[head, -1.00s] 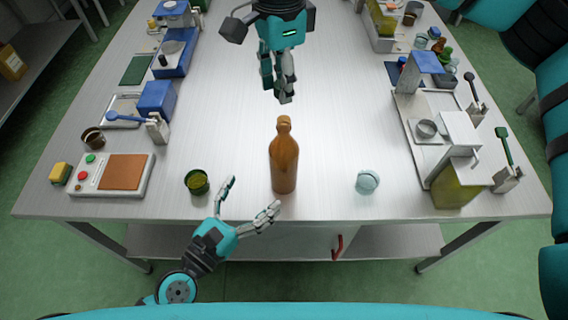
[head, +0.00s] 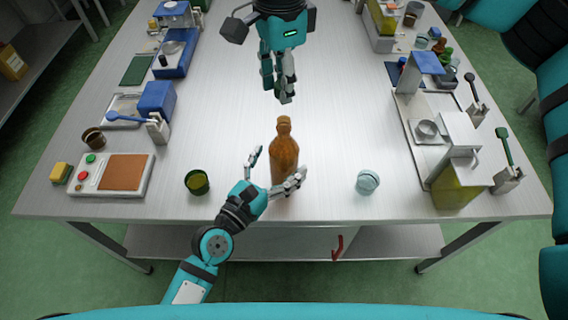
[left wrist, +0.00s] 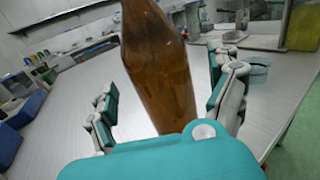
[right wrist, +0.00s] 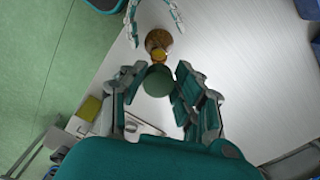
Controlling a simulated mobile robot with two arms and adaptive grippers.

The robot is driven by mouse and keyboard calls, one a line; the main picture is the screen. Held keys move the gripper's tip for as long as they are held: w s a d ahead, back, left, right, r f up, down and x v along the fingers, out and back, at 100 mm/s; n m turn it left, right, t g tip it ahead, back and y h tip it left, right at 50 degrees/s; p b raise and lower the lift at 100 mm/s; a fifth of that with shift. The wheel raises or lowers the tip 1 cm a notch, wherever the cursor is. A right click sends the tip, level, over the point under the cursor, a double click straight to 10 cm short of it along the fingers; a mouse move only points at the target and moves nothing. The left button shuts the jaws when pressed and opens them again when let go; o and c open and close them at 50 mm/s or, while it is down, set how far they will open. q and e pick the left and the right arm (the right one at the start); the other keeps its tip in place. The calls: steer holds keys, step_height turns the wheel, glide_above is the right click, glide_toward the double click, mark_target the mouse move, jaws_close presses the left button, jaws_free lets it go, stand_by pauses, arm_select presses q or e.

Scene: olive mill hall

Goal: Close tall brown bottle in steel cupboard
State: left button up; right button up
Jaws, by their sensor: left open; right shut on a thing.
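The tall brown bottle (head: 284,155) stands upright near the table's front edge; it also fills the middle of the left wrist view (left wrist: 160,70). Its mouth looks open in the right wrist view (right wrist: 158,52). My left gripper (head: 277,171) is open, its fingers on either side of the bottle; contact is unclear. My right gripper (head: 285,97) is shut on a round green cap (right wrist: 158,82), beyond the bottle in the head view; the fingers mostly hide the cap there.
A small green-filled jar (head: 197,182) stands left of the bottle, a clear glass jar (head: 368,182) right of it. A panel with buttons (head: 112,174) lies at the left, a press-like device (head: 458,150) stands at the right. The table's middle is clear.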

mark_target(281, 121)
arm_select(q)
steer(key=shift+x, duration=1.2)
steer(key=shift+c, duration=0.3)
steer(key=c, duration=1.7)
steer(key=shift+c, duration=0.2)
arm_select(e)
steer(key=shift+f, duration=2.45)
steer(key=shift+f, duration=0.9)
steer(key=shift+f, duration=0.55)
arm_select(q)
jaws_close()
